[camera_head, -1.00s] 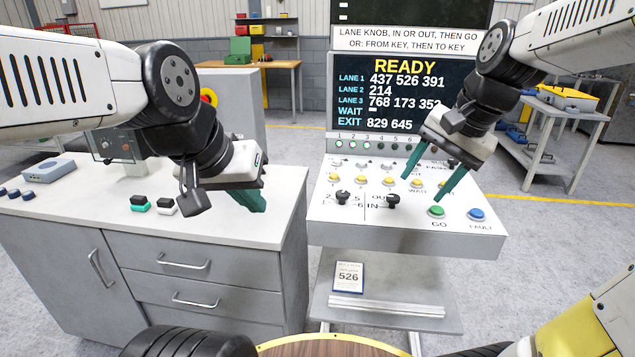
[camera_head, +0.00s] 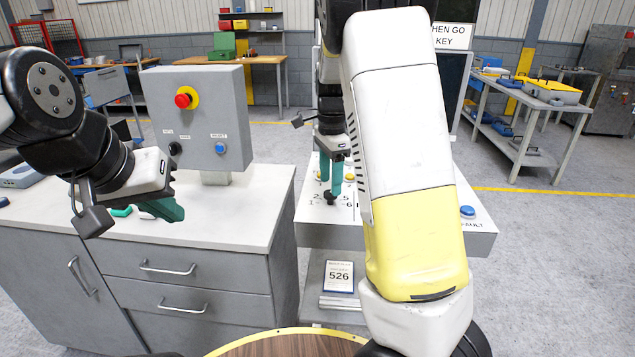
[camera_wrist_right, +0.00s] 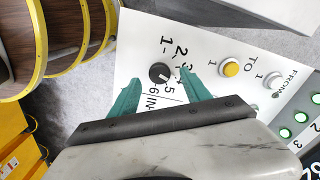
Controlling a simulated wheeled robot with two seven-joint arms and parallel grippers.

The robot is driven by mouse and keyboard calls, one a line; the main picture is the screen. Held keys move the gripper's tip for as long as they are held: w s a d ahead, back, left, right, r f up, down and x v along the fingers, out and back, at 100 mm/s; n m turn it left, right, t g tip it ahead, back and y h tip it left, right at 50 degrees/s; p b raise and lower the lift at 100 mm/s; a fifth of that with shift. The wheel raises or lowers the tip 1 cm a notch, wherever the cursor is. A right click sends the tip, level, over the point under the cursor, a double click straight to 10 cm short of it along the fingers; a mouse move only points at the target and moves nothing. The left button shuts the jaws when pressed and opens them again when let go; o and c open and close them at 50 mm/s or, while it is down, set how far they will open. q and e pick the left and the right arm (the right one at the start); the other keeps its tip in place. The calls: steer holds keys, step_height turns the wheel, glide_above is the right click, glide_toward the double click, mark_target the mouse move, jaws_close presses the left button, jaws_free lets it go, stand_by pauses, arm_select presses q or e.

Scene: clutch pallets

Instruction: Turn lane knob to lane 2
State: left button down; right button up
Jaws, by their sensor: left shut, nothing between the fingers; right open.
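The lane knob (camera_head: 329,197) is small, black and round, on the white sloped panel. In the right wrist view the knob (camera_wrist_right: 159,73) sits amid the printed lane numbers, with a pale pointer mark toward the lower right; I cannot surely read which number it points to. My right gripper (camera_head: 331,186) points down at the knob in the head view. In the right wrist view my right gripper (camera_wrist_right: 158,82) is open, with one green finger on each side of the knob; contact is not clear. My left gripper (camera_head: 170,208) is shut and empty above the grey cabinet.
In the right wrist view a yellow button (camera_wrist_right: 231,69) lies right of the knob. A blue FAULT button (camera_head: 467,212) is at the panel's right. A box with a red emergency stop (camera_head: 184,98) stands on the cabinet (camera_head: 235,225). My right arm hides most of the display and panel.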

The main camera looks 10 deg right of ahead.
mark_target(331, 198)
steer(key=shift+f, duration=1.55)
jaws_close()
steer(key=shift+d, duration=0.1)
steer(key=n, duration=0.3)
steer(key=shift+n, duration=0.4)
steer(key=n, duration=0.3)
steer(key=shift+n, duration=0.3)
steer(key=n, duration=0.6)
steer(key=shift+n, duration=0.3)
